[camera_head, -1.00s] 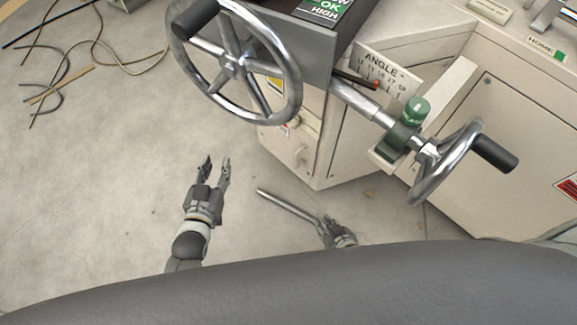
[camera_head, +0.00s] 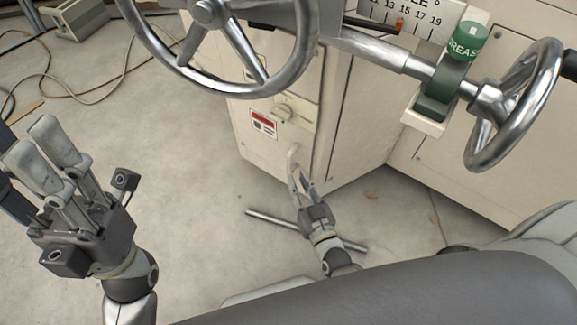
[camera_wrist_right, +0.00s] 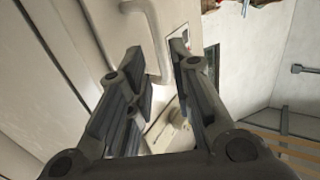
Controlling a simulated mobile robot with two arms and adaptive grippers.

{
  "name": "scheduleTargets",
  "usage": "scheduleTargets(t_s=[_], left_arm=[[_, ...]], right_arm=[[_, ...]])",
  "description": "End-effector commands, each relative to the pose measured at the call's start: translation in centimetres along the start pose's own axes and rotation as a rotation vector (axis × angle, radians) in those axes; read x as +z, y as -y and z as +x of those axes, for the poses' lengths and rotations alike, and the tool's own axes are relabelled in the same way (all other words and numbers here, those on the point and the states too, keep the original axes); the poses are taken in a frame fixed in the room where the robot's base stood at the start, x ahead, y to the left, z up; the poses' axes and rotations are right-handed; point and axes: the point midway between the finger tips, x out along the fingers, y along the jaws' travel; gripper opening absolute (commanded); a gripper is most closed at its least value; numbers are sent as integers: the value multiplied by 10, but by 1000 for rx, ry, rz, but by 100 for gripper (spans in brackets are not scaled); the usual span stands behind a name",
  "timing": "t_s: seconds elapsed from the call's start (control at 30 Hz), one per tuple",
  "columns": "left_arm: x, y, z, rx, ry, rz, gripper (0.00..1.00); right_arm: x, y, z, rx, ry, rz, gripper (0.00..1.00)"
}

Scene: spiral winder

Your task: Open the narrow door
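The narrow door (camera_head: 262,152) is a cream panel on the left face of the machine cabinet and looks shut. Its pale bar handle (camera_head: 293,158) stands upright near the door's lower right part. My right gripper (camera_head: 304,179) is open, with its fingertips close to the handle's lower end. In the right wrist view the handle (camera_wrist_right: 157,45) shows just beyond and between the open fingertips (camera_wrist_right: 157,62); I cannot tell whether they touch it. My left gripper (camera_head: 35,140) is large at the left, raised and empty, with a gap between its fingers.
A spoked handwheel (camera_head: 213,90) hangs above the door, and a second handwheel (camera_head: 520,95) is at the right. A green grease cup (camera_head: 466,45) sits between them. A metal rod (camera_head: 268,217) lies on the floor under my right gripper. Cables (camera_head: 110,92) lie at upper left.

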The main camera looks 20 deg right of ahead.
Motion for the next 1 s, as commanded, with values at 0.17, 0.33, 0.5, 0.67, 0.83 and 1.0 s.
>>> scheduleTargets(t_s=[0.17,0.33,0.5,0.67,0.83,1.0], left_arm=[[4,0,-5,9,-22,3,36],[6,0,0,19,-44,6,36],[6,0,3,23,-54,8,36],[6,0,4,24,-54,8,36],[6,0,4,24,-55,8,36],[6,0,4,24,-55,8,36]], right_arm=[[3,0,36,0,-2,2,21],[3,0,59,1,0,2,21],[2,0,69,0,2,0,21],[1,0,70,0,2,0,21],[1,0,70,0,2,0,13],[1,0,69,0,2,1,0]])
